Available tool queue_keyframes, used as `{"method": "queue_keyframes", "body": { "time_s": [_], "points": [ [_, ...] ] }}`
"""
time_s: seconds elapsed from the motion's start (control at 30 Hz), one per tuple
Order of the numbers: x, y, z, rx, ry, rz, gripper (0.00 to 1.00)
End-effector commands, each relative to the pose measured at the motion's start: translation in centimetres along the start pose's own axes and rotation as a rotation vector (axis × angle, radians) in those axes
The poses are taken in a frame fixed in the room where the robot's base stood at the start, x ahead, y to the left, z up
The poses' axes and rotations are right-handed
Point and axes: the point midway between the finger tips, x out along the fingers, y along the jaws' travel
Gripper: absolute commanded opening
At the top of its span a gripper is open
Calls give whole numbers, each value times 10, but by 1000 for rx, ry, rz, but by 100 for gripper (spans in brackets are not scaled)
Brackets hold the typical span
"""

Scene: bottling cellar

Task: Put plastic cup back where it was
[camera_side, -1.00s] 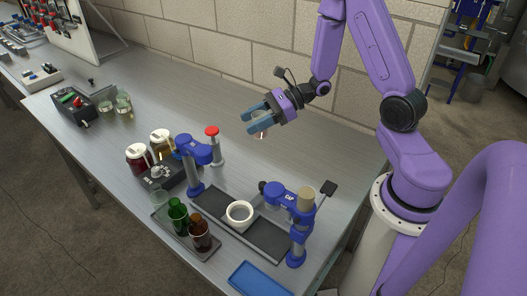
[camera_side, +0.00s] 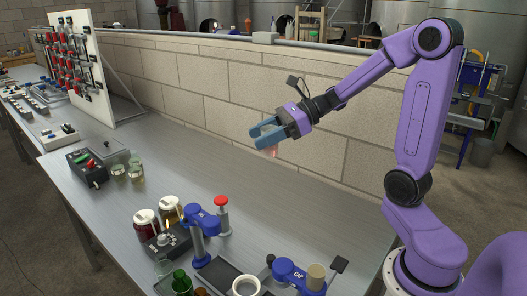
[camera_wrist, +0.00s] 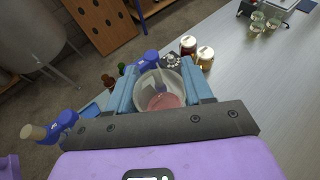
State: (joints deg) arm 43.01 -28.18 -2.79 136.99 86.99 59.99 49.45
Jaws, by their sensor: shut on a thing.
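My gripper (camera_side: 265,133) is raised above the bench near the block wall in the side view. In the wrist view its two blue fingers (camera_wrist: 160,85) are shut on the plastic cup (camera_wrist: 145,83), one on each side. The cup is clear, with something pinkish inside toward its bottom; I cannot tell whether that is liquid. In the side view the fingers mostly hide the cup, and only a faint reddish patch shows below them. The steel bench (camera_side: 280,215) lies below the gripper, apart from the cup.
Two clear glasses (camera_side: 118,173) stand by a black box (camera_side: 87,168). The bench along the wall is clear.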

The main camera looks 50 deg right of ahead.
Motion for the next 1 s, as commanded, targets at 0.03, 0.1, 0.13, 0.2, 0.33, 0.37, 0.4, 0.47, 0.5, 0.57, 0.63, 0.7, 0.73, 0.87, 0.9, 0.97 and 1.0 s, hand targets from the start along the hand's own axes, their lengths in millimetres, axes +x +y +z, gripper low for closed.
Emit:
{"method": "queue_keyframes", "body": {
  "time_s": [0.03, 0.1, 0.13, 0.2, 0.33, 0.37, 0.4, 0.47, 0.5, 0.57, 0.63, 0.7, 0.73, 0.87, 0.9, 0.97, 1.0],
  "points": [
    [-3, 0, 7, -7, -2, -2, 14],
    [-4, 2, 14, -9, 0, 9, 14],
    [2, 6, 13, -18, 2, 44, 14],
    [10, 16, 13, -42, 0, 110, 14],
    [25, 37, 14, -101, -4, 254, 14],
    [28, 42, 14, -116, -5, 290, 14],
    [34, 51, 14, -139, -5, 348, 14],
    [42, 64, 13, -177, -8, 443, 14],
    [47, 74, 12, -206, -10, 513, 14],
    [55, 92, 10, -257, -13, 638, 14],
    [63, 114, 6, -325, -17, 807, 14],
    [69, 137, 2, -405, -22, 1000, 14],
    [70, 146, -1, -439, -24, 1082, 14],
    [72, 178, -12, -582, -33, 1424, 14],
    [72, 185, -15, -624, -35, 1526, 14],
    [71, 195, -19, -687, -40, 1676, 14],
    [70, 200, -22, -727, -42, 1774, 14]
  ]
}}
